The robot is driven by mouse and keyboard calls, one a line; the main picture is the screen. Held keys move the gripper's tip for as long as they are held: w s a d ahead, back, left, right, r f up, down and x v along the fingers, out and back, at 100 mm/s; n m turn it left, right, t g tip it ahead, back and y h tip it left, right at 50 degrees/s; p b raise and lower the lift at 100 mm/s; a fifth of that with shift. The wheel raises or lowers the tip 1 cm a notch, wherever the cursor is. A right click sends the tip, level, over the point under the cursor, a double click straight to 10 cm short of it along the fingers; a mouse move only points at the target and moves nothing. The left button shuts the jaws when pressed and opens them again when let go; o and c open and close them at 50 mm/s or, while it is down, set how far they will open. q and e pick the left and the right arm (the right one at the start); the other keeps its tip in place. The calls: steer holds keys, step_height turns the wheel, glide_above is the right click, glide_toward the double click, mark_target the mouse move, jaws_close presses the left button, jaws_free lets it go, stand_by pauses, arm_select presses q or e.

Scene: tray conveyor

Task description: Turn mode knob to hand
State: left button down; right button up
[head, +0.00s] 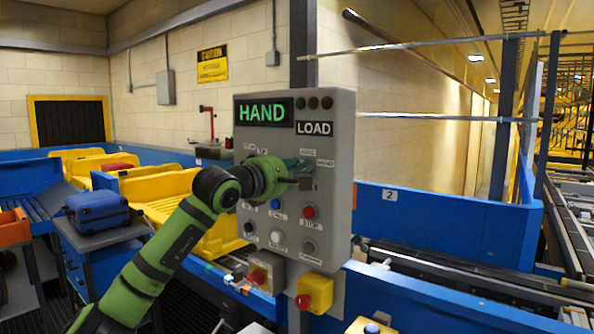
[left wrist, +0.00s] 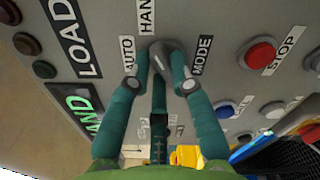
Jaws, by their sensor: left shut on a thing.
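The grey control panel (head: 335,130) stands upright ahead of me. Its display (head: 264,111) reads HAND in green letters, with a LOAD label (head: 314,128) beside it. My left gripper (head: 298,172) is at the upper right part of the panel. My right gripper is not in view.
A red stop button (head: 309,212) and a blue button (head: 276,204) sit just below the knob. A yellow box (head: 318,292) with a red button hangs at the panel's lower edge. Yellow trays (head: 160,190) and a blue suitcase (head: 97,211) are at left.

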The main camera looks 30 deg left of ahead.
arm_select(q)
steer(key=c, duration=1.1)
jaws_free()
steer(key=shift+s, duration=0.1)
steer(key=s, duration=1.2)
steer(key=shift+a, duration=0.4)
steer(key=shift+w, duration=0.1)
